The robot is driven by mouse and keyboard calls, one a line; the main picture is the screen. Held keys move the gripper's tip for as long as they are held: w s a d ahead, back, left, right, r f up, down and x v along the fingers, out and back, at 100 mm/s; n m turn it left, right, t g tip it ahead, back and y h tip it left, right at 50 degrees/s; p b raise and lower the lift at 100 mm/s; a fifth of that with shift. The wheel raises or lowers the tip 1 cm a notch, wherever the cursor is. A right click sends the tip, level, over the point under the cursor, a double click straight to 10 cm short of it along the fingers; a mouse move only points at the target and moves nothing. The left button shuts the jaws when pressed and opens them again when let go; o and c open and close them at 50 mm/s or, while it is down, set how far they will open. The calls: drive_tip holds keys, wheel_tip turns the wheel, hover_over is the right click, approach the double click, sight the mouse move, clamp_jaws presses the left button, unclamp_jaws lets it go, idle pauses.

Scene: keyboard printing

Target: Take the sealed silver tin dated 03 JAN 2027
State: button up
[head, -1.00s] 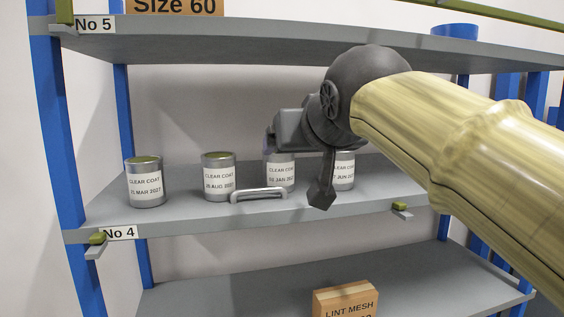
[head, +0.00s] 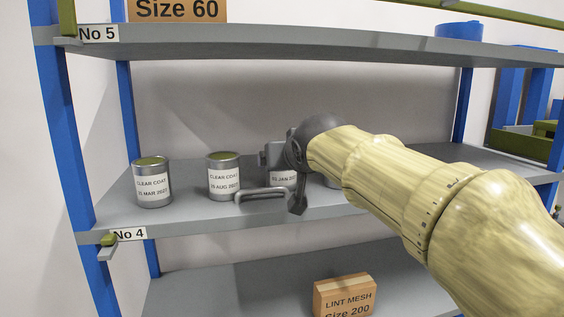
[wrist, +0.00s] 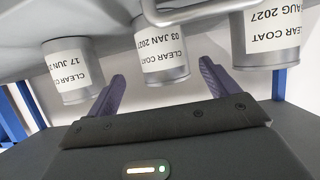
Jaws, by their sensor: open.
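The silver tin labelled CLEAR COAT 03 JAN 2027 (wrist: 160,58) shows in the wrist view, where its picture is upside down. In the head view (head: 283,180) it stands on the No 4 shelf, partly hidden by my arm. My gripper (wrist: 160,82) is open, with one finger to each side of this tin in the wrist view. I cannot tell whether the fingers touch it. The tin's lid is hidden.
Other CLEAR COAT tins stand alongside: 17 JUN (wrist: 72,72), AUG 2027 (head: 224,177) and MAR 2027 (head: 152,182). A grey handle (head: 262,195) is at the shelf's front edge. The No 5 shelf (head: 300,44) is above. A LINT MESH box (head: 345,296) sits below.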

drive_tip(key=shift+w+f, duration=0.1)
drive_tip(key=shift+w, duration=0.2)
drive_tip(key=shift+s, duration=0.1)
drive_tip(key=p+x, duration=0.2)
drive_tip(key=x, duration=0.1)
drive_tip(key=p+x, duration=0.1)
drive_tip(key=shift+w+a+r, duration=0.25)
drive_tip(key=shift+w+a, duration=0.1)
drive_tip(key=shift+a, duration=0.15)
drive_tip(key=shift+w+f, duration=0.25)
drive_tip(key=shift+w, duration=0.05)
drive_tip(key=shift+s, duration=0.15)
